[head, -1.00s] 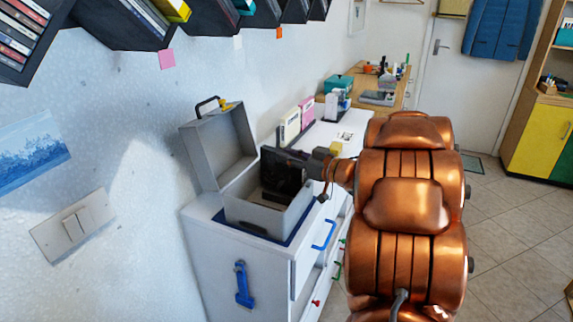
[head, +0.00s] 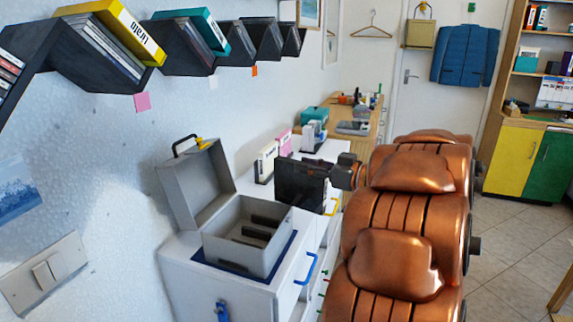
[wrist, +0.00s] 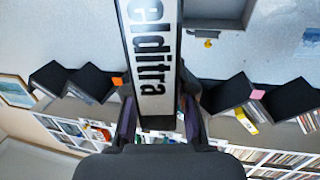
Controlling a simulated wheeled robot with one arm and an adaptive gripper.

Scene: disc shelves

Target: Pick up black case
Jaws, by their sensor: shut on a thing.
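The black case (head: 298,182) is a flat dark disc case, held upright above and to the right of the open grey box in the head view. In the wrist view the case (wrist: 153,50) shows its white spine with black lettering "elditra" between the fingers. My gripper (wrist: 163,122) is shut on the case; in the head view the gripper (head: 337,177) is at the case's right edge, its fingertips partly hidden. The grey box (head: 222,242) stands with its lid raised, and dark slots show inside it.
The box stands on a white cabinet (head: 183,272) with coloured drawer handles. White and pink binders (head: 266,162) stand behind the case. Black zigzag shelves (head: 88,66) with discs run along the left wall. Tiled floor (head: 510,250) at the right is clear.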

